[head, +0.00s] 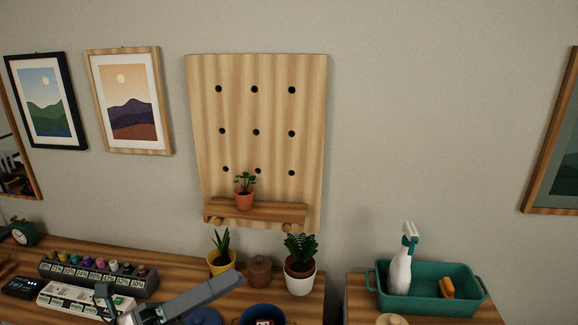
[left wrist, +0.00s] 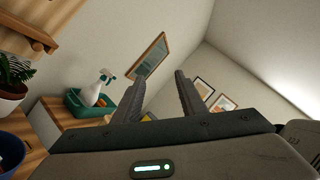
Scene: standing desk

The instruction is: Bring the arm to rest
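My left gripper (head: 212,289) is at the bottom of the head view, low over the left wooden desk top (head: 180,268). It points to the right, and its base is cut off by the lower edge. In the left wrist view its two fingers (left wrist: 156,95) stand apart with nothing between them, so it is open and empty. My right gripper is in neither view.
A yellow-potted plant (head: 221,262), a brown lidded pot (head: 259,270) and a white-potted plant (head: 300,279) stand near the gripper. A blue pot (head: 262,311) is below them. A teal tray (head: 447,301) with a spray bottle (head: 401,270) is at right. A pegboard shelf (head: 270,212) hangs above.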

